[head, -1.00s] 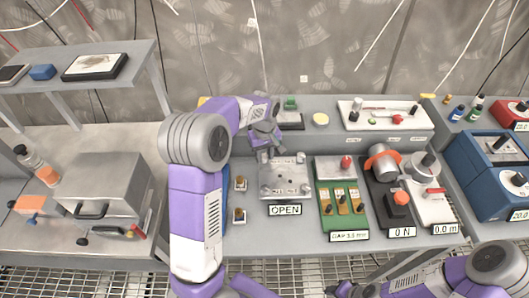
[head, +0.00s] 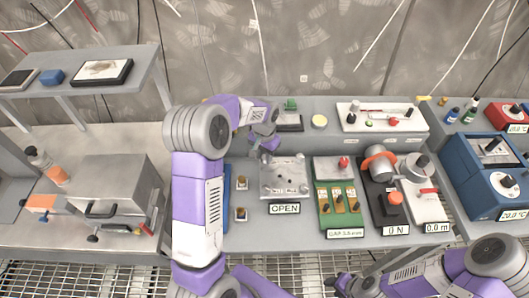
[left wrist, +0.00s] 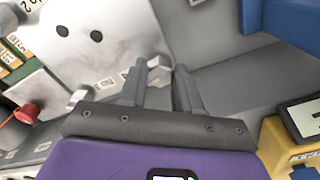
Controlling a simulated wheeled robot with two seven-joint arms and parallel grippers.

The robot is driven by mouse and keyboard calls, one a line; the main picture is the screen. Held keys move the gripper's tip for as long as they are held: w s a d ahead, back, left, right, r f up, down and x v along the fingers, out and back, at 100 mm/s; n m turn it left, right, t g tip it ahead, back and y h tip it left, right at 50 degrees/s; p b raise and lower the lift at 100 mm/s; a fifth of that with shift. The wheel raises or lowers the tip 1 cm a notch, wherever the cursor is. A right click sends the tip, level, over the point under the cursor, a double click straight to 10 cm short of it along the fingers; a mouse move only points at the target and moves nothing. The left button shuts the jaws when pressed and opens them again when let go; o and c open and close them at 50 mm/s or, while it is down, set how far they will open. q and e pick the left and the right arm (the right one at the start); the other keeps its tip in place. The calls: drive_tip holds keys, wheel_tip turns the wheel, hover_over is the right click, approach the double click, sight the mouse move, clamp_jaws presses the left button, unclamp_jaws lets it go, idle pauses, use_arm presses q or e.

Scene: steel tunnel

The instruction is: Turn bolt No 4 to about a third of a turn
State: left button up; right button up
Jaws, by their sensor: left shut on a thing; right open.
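A square metal plate (head: 270,190) with dark holes and bolts at its corners lies on the bench behind an OPEN sign (head: 284,208). It also shows in the left wrist view (left wrist: 100,15). My left gripper (head: 266,154) is at the plate's far left corner. In the left wrist view its fingers (left wrist: 160,78) are closed on a bolt at the plate's edge. The fingers mostly hide this bolt, and I cannot read its number or turn angle. Another silver bolt (left wrist: 76,98) stands at a neighbouring corner. My right gripper (head: 336,286) is open and empty at the bottom, away from the plate.
Right of the plate are a green gauge board (head: 325,215), a black 0 N device (head: 376,207) and a white 0.0 m device (head: 437,210). Two small brass-topped parts (head: 241,183) sit left of the plate. A grey case (head: 120,180) stands further left.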

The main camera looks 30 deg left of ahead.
sight(264, 157)
use_arm(q)
drive_tip(key=m+p, duration=0.1)
drive_tip(key=m, duration=0.3)
drive_tip(key=shift+a+r, duration=0.1)
drive_tip(key=shift+w+m+p, duration=0.1)
drive_tip(key=shift+m+p, duration=0.75)
drive_tip(key=shift+m, duration=1.25)
drive_tip(key=o, duration=1.1)
drive_tip(key=shift+c, duration=0.2)
wheel_tip(264, 157, up, 7)
drive_tip(key=shift+r+p, duration=0.2)
drive_tip(key=shift+p, duration=0.35)
